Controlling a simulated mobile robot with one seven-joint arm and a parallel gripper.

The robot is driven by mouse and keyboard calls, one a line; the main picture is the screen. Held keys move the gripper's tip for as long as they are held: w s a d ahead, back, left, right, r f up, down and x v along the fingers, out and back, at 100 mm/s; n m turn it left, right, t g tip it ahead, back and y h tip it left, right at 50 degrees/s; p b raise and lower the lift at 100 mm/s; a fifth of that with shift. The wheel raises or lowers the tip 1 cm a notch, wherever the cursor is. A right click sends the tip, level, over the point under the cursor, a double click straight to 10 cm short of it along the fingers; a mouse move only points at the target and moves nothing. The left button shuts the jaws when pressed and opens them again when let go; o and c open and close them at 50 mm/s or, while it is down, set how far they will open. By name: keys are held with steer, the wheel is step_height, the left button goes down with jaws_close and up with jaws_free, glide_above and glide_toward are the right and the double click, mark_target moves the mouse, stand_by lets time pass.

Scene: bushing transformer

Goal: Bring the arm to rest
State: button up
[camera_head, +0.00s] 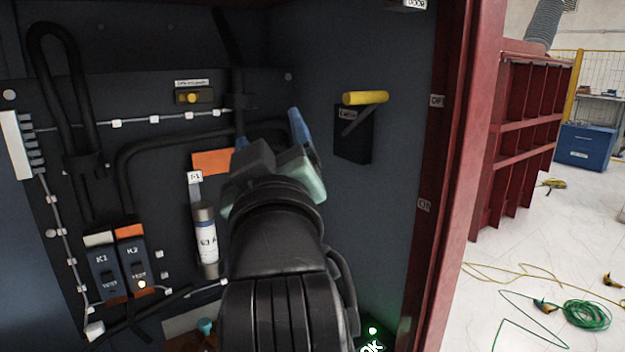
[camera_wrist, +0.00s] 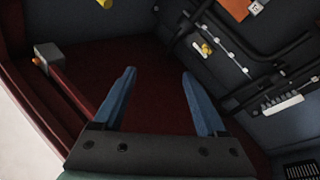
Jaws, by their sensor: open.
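My gripper (camera_head: 268,138) is raised in front of the open dark cabinet in the head view, with my arm coming up from the bottom. Its two blue fingers stand apart with nothing between them. In the wrist view the gripper (camera_wrist: 162,100) is also open and empty, against a dark red panel. A yellow-handled lever (camera_head: 365,98) on a black box is on the cabinet's right inner wall, to the right of my gripper and apart from it. My arm hides part of the cabinet's back wall.
Relays K1 (camera_head: 103,270) and K2 (camera_head: 134,262), a grey fuse cylinder (camera_head: 206,240) and a yellow switch (camera_head: 194,97) are on the back panel. A red cabinet edge (camera_head: 445,170) stands at right. Beyond it, a green cable coil (camera_head: 587,315) lies on the pale floor.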

steer(key=s+d+r+m+t+h+p, duration=0.1)
steer(key=s+d+r+m+t+h, duration=0.2)
steer(key=s+r, duration=0.4)
steer(key=s+d+r+m+t+p, duration=0.15)
steer(key=s+r+m+t, duration=0.35)
steer(key=s, duration=0.5)
step_height(320, 180, up, 10)
steer(key=g+p, duration=0.1)
steer(key=p, duration=0.7)
steer(key=shift+w+d+f, duration=0.2)
steer(key=shift+w+f, duration=0.05)
steer(key=shift+w, duration=0.2)
